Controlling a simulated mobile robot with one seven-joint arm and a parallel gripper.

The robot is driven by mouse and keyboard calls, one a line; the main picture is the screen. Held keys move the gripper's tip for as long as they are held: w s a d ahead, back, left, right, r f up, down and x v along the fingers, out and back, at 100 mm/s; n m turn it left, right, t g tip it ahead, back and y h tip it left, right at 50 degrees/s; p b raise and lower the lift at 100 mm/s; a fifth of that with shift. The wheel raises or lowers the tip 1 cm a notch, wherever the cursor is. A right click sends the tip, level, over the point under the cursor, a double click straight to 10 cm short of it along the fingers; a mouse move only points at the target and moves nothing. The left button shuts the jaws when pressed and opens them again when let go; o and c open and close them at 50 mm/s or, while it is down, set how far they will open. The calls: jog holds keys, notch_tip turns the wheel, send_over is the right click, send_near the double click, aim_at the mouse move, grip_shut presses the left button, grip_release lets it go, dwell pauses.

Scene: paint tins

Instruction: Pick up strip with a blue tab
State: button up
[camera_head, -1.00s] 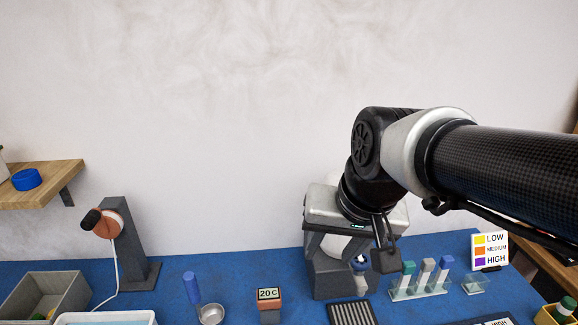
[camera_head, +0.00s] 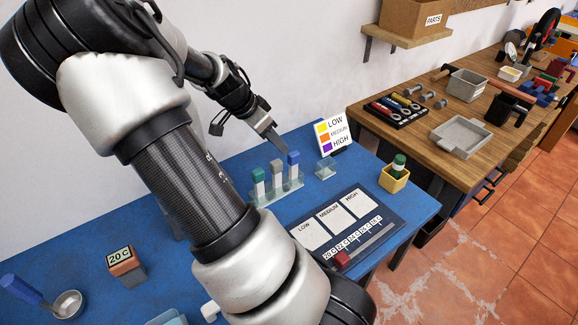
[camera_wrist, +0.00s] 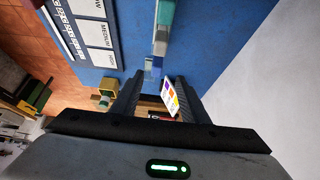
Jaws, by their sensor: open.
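The strip with a blue tab (camera_head: 293,158) stands upright at the right end of a clear rack (camera_head: 265,201). A grey-tabbed strip (camera_head: 276,168) and a green-tabbed strip (camera_head: 258,176) stand to its left in the same rack. My gripper (camera_head: 271,133) is open and empty, above and slightly left of the blue tab, apart from it. In the wrist view my gripper's two fingers (camera_wrist: 156,95) are spread.
A LOW/MEDIUM/HIGH colour card (camera_head: 333,133) stands behind the rack, with a small clear holder (camera_head: 326,169) before it. A yellow box with a green-capped bottle (camera_head: 395,176) is at right. A dark chart board (camera_head: 350,222) lies in front. A wooden bench (camera_head: 480,110) is further right.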

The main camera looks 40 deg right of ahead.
aim_at(288, 155)
jog(key=x, duration=0.9)
jog(key=shift+s+d+f, duration=0.15)
jog(key=shift+f, duration=0.1)
jog(key=x, duration=0.4)
jog(key=shift+s+d+f, duration=0.1)
jog(key=shift+s+d, duration=0.2)
jog(key=shift+d, duration=0.15)
jog(key=shift+d+f, duration=0.2)
jog(key=shift+f, duration=0.2)
grip_shut()
